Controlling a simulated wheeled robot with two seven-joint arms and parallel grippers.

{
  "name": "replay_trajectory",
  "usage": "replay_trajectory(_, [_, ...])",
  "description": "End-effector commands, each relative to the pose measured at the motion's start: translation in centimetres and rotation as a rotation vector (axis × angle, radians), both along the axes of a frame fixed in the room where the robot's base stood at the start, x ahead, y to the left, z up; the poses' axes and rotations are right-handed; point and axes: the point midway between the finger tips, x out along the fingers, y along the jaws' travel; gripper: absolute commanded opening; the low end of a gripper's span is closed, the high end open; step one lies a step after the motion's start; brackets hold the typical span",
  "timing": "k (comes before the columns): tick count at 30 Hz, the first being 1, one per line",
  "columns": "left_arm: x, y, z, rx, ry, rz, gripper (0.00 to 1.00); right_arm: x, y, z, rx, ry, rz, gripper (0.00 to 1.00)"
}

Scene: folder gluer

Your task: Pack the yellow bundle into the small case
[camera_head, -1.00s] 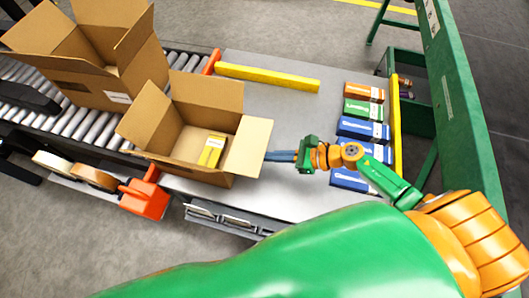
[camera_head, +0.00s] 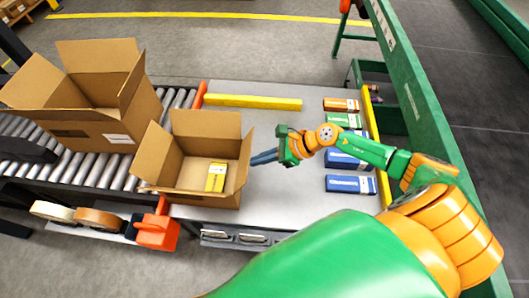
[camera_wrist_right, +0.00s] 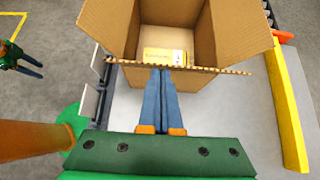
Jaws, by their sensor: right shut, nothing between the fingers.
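The small case (camera_head: 190,190) is an open brown carton on the grey table. The yellow bundle (camera_head: 216,178) lies inside it, towards its right side. In the right wrist view the bundle (camera_wrist_right: 168,56) shows beyond the top edge of the near flap. The case's right flap (camera_head: 244,160) stands nearly upright. My right gripper (camera_head: 254,160) is shut and empty, with its blue fingers pointing left at that flap. In the right wrist view the fingertips (camera_wrist_right: 162,72) are at the flap's edge; I cannot tell whether they touch. My left gripper is not in view.
A larger open carton (camera_head: 115,125) stands on the roller conveyor (camera_head: 80,165) at left. Orange, green and blue bundles (camera_head: 350,184) line the table's right side. A yellow rail (camera_head: 253,102) runs along the back. Orange tape gear (camera_head: 156,232) sits front left.

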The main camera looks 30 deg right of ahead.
Motion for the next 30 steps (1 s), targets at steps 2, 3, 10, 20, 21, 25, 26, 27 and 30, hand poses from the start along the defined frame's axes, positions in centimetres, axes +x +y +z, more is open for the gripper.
replay_trajectory(2, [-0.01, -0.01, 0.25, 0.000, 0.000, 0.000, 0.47, 0.19, 0.32, 0.36, 0.000, 0.000, 0.001, 0.00])
replay_trajectory(3, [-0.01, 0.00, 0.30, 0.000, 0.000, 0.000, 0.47, 0.28, 0.46, 0.47, 0.000, 0.000, 0.001, 0.00])
replay_trajectory(10, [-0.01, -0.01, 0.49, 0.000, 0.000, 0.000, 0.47, 0.62, 0.99, 0.81, -0.001, 0.000, 0.001, 0.00])
replay_trajectory(20, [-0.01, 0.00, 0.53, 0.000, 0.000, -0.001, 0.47, 0.74, 1.17, 0.88, 0.000, 0.001, 0.001, 0.00])
replay_trajectory(21, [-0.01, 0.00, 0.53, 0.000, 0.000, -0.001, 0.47, 0.74, 1.17, 0.88, 0.000, 0.001, 0.001, 0.00])
replay_trajectory(25, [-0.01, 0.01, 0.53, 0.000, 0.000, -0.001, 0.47, 0.73, 1.17, 0.88, 0.000, 0.001, 0.001, 0.00])
replay_trajectory(26, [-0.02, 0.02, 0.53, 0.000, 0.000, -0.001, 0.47, 0.73, 1.17, 0.88, 0.000, 0.001, 0.001, 0.00])
replay_trajectory(27, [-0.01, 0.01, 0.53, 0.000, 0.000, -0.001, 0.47, 0.73, 1.17, 0.88, 0.000, 0.001, 0.001, 0.00])
replay_trajectory(30, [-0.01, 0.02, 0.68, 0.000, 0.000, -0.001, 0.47, 0.73, 1.16, 1.05, 0.000, 0.001, 0.001, 0.00])
